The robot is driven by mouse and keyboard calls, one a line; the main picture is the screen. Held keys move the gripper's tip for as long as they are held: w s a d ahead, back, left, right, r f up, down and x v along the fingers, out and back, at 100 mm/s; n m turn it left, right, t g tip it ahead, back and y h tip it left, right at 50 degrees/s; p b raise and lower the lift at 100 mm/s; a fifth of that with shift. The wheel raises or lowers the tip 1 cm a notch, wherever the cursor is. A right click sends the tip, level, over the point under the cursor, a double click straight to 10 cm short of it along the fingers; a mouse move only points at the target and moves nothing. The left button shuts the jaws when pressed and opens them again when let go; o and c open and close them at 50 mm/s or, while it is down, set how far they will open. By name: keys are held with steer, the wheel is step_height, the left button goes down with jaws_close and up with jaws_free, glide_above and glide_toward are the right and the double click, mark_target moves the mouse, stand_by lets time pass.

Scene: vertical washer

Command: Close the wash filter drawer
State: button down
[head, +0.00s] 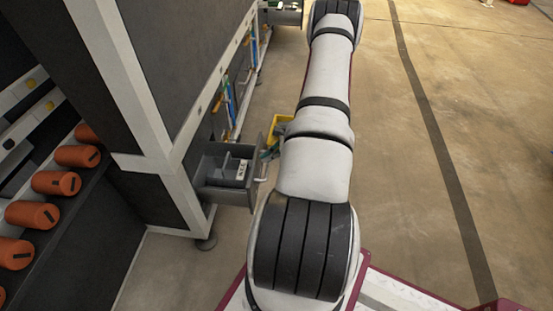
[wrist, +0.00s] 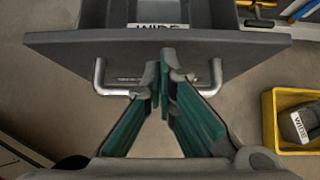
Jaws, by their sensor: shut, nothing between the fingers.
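The grey drawer (head: 227,195) stands pulled out from the side of the dark, white-framed machine in the head view. I take it for the wash filter drawer, though no label names it. Its front panel (wrist: 70,48) spans the wrist view, with a metal bar handle (wrist: 101,78) on it. A box with a printed label lies inside. My gripper (wrist: 162,65) is shut and empty, with its green-sided fingers in front of the panel's middle, across the handle's span. I cannot tell whether the tips touch the panel. In the head view my arm mostly hides the gripper.
A yellow bin (wrist: 271,115) holding a labelled item stands right of the drawer; it also shows in the head view (head: 279,125). Another open drawer (head: 283,17) is farther along the machine. Orange cylinders (head: 55,183) line a rack at left.

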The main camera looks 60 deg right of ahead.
steer(key=shift+w+a, duration=0.1)
steer(key=shift+w, duration=0.05)
steer(key=w+a+b, duration=0.1)
steer(key=w+a, duration=0.3)
steer(key=w, duration=0.5)
steer(key=w+a+b, duration=0.1)
steer(key=w+a, duration=0.2)
steer(key=w, duration=0.6)
steer(key=shift+w+a+b, duration=0.3)
steer(key=shift+a, duration=0.05)
steer(key=shift+w+a+r, duration=0.1)
